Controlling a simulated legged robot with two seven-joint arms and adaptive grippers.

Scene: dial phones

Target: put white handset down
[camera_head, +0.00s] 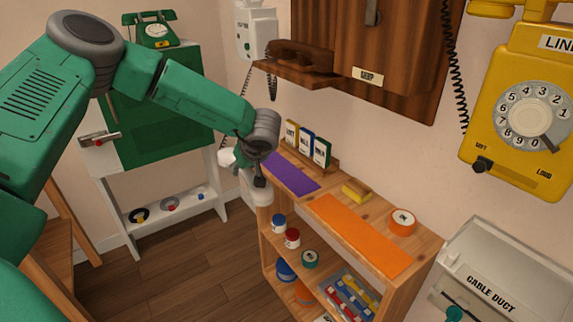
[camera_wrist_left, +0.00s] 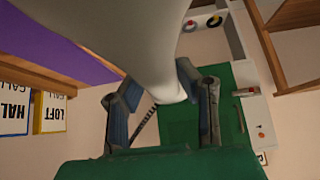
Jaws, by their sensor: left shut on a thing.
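The white handset (camera_head: 254,187) is in my left gripper (camera_head: 261,172), beside the left end of the shelf unit and the purple mat (camera_head: 290,173). In the left wrist view the handset (camera_wrist_left: 150,40) passes between the two fingers of the gripper (camera_wrist_left: 162,108), which is shut on it. The handset is tilted, and the gripper hides part of it in the head view. The white wall phone (camera_head: 256,32) hangs at the top, with a dark cord below it. I cannot tell whether the handset touches the shelf. My right gripper is not in view.
The wooden shelf unit (camera_head: 425,262) bears an orange mat (camera_head: 360,234), a yellow sponge-like block (camera_head: 356,190), an orange tape roll (camera_head: 403,221) and several upright cards (camera_head: 306,146). A yellow phone (camera_head: 520,105) hangs at right.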

